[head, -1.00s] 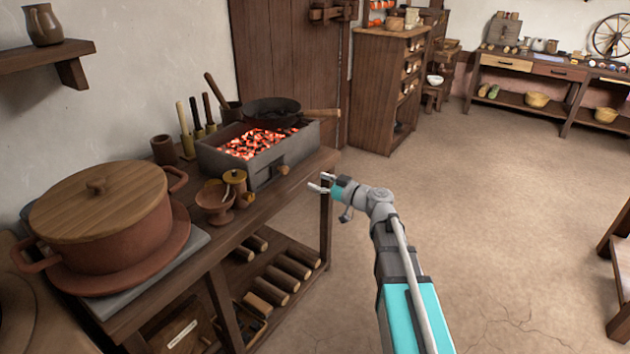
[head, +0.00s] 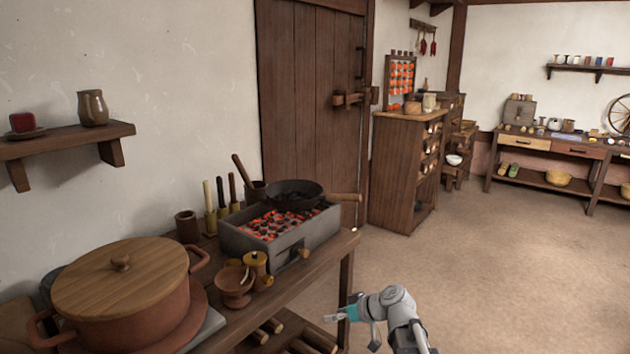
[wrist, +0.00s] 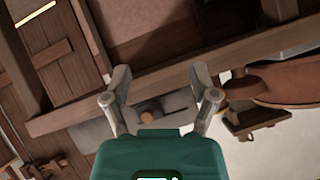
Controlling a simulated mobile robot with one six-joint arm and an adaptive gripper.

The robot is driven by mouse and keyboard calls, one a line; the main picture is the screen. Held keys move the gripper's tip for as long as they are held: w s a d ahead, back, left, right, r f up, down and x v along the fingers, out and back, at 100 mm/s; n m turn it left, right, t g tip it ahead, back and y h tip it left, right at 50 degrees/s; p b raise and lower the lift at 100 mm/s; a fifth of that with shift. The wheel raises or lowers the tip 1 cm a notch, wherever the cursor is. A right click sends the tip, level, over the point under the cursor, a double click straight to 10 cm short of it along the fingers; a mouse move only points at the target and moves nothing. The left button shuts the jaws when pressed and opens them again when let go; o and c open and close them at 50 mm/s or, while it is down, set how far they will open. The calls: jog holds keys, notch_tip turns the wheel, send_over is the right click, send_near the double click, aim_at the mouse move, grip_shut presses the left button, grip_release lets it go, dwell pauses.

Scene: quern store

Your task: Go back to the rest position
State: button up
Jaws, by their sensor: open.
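My gripper (head: 334,317) is low in the head view, just right of the front edge of the wooden workbench (head: 318,258). Its fingers are apart with nothing between them. In the wrist view my gripper (wrist: 161,84) also shows two spread fingers. Beyond them lie the bench edge and a grey box with a round wooden knob (wrist: 148,117). The view there is strongly tilted.
On the bench stand a grey brazier (head: 275,246) of glowing coals, a dark pan (head: 290,194) over it, a small clay bowl (head: 235,284) and a large lidded pot (head: 125,300). A cabinet (head: 400,170) stands behind. Open floor (head: 480,270) lies to the right.

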jog(key=s+d+f+m+g+h+p, duration=0.1)
jog(key=s+d+f+m+g+h, duration=0.2)
jog(key=s+d+m+h, duration=0.25)
jog(key=s+d+f+m+g+h+p, duration=0.25)
jog(key=s+d+h, duration=0.3)
jog(key=s, duration=0.35)
notch_tip(320, 180, up, 37)
jog(key=y+p, duration=0.1)
jog(key=p, duration=3.5)
jog(key=shift+w+d, duration=0.2)
jog(key=shift+t, duration=0.25)
